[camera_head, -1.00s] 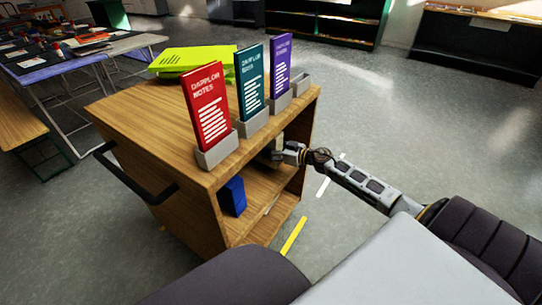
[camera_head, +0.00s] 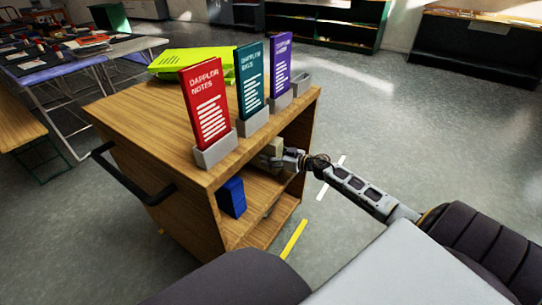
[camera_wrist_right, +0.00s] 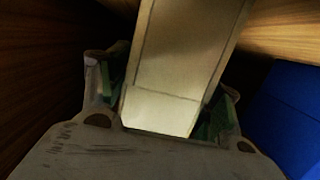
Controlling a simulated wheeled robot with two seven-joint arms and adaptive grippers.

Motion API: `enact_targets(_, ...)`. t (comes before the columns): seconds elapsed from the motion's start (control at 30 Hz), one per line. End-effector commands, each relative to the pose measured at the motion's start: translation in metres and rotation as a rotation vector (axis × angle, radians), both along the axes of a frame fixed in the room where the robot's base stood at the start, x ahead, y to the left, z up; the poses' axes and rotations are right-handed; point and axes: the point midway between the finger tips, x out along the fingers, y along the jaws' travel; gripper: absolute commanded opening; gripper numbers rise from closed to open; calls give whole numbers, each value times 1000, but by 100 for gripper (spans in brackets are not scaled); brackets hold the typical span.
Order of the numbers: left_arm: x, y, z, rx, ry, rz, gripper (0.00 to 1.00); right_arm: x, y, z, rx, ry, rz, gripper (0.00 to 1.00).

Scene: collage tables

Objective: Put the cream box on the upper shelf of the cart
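The cream box (camera_head: 271,148) is inside the open side of the wooden cart (camera_head: 188,205), in the space under its top. My right gripper (camera_head: 284,158) reaches in from the right and holds the box. In the right wrist view the cream box (camera_wrist_right: 185,60) stands between the green-padded fingers (camera_wrist_right: 165,100), which close in on both sides. The upper shelf (camera_head: 262,192) lies below the box; I cannot tell whether the box touches it. My left gripper is not in view.
A blue box (camera_head: 232,197) stands on the same shelf, nearer the handle side; it also shows in the right wrist view (camera_wrist_right: 290,115). Red (camera_head: 206,105), teal (camera_head: 251,80) and purple (camera_head: 281,65) note cards stand in holders on the cart top. The floor at right is clear.

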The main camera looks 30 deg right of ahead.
Motion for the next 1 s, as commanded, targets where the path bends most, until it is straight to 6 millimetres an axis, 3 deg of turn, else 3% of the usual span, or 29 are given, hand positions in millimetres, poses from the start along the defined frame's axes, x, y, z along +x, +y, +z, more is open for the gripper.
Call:
enact_targets(0.5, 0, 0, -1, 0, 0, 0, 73, 0, 0, 2, 0, 0, 0, 73)
enact_targets(1.0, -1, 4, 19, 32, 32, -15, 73, -27, -12, 8, 1, 3, -1, 73)
